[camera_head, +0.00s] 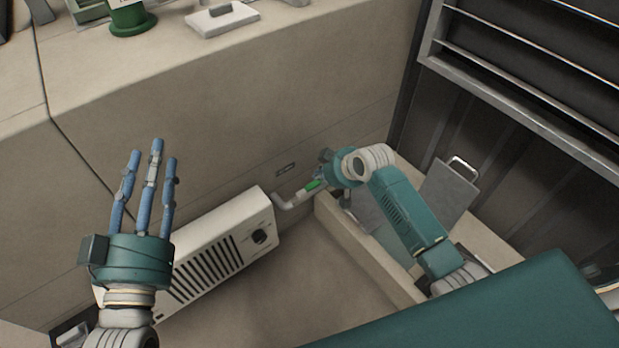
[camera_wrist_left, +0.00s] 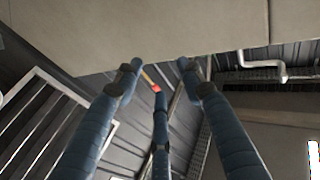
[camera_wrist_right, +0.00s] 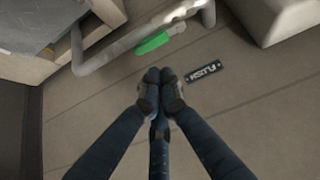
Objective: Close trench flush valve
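The flush valve has a green lever (camera_head: 314,184) on a white bent pipe (camera_head: 288,202) low at the wall. In the right wrist view the green lever (camera_wrist_right: 152,43) lies along the pipe (camera_wrist_right: 100,52), just beyond my fingertips. A dark plate reading FLUSH (camera_wrist_right: 203,72) is on the wall beside it. My right gripper (camera_wrist_right: 160,78) has its fingers together, with nothing visible between them; a small gap shows to the lever, though contact cannot be ruled out. In the head view my right gripper (camera_head: 326,166) is partly hidden by its wrist. My left gripper (camera_head: 150,165) is raised, fingers spread and empty.
A white vented box (camera_head: 220,250) with a dark knob stands left of the pipe. A low-walled trench (camera_head: 345,240) and a grey handled panel (camera_head: 450,190) lie right, under my right arm. A ledge above holds a green-based item (camera_head: 130,20). Floor in front is clear.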

